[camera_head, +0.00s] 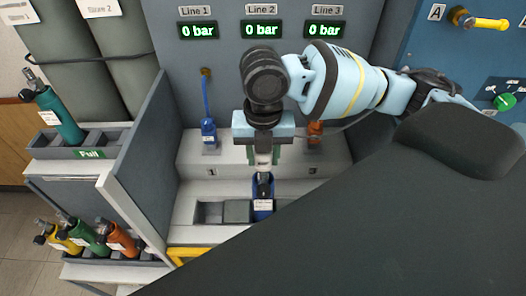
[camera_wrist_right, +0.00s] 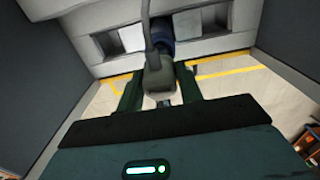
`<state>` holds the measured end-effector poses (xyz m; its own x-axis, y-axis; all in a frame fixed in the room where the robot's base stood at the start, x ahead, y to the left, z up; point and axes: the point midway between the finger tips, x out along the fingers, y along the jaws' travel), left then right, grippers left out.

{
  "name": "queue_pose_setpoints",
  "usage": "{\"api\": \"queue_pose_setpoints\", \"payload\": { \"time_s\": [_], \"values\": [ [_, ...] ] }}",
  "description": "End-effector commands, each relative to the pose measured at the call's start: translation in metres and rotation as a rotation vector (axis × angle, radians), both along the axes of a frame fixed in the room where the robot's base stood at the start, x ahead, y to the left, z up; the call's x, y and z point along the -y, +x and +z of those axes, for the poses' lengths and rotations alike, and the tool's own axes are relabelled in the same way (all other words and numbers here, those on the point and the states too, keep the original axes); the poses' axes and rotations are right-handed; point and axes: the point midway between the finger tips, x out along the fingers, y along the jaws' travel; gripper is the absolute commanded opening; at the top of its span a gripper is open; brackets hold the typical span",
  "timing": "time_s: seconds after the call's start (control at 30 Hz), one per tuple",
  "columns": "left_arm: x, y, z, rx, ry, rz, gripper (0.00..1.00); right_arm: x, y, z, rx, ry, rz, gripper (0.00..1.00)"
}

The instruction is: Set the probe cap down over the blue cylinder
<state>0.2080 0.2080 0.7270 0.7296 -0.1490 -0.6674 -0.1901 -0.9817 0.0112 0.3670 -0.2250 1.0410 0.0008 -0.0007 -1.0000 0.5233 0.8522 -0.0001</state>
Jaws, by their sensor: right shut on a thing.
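My right gripper (camera_head: 263,160) points down over the front tray and is shut on the probe cap. In the right wrist view the probe cap (camera_wrist_right: 158,78) is a grey body with a cable, held between the green fingers of my right gripper (camera_wrist_right: 159,92). A blue cylinder (camera_head: 263,204) with a white label is in the tray directly below the gripper. Its blue body also shows behind the cap in the right wrist view (camera_wrist_right: 160,47). A dark part sits at the cylinder's top; I cannot tell whether the cap touches it. My left gripper is not in view.
The tray (camera_head: 210,211) has empty compartments left of the cylinder. A grey partition (camera_head: 146,160) is at left. A side rack (camera_head: 128,252) holds several cylinders. The line displays read 0 bar.

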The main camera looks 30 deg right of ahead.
Motion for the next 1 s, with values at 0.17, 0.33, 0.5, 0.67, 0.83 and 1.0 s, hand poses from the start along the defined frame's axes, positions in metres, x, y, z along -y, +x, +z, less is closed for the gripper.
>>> {"api": "queue_pose_setpoints", "payload": {
  "time_s": [0.17, 0.33, 0.5, 0.67, 0.83, 1.0],
  "values": [
    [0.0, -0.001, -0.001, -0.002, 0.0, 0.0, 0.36, 0.0, 0.0, -0.003, -0.001, 0.001, 0.0, 0.12],
    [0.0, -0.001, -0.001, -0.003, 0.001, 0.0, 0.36, 0.0, 0.0, -0.005, -0.001, 0.001, 0.0, 0.12],
    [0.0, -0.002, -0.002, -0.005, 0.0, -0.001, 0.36, 0.0, 0.0, -0.007, -0.001, 0.001, 0.0, 0.12],
    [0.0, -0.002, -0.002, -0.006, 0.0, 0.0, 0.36, 0.0, 0.0, -0.01, -0.001, 0.001, 0.0, 0.12],
    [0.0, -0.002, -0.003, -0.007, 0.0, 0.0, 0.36, 0.0, 0.0, -0.012, -0.001, -0.001, 0.0, 0.12],
    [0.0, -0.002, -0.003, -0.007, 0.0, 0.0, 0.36, 0.0, 0.0, -0.012, 0.0, 0.0, 0.0, 0.57]
  ]
}}
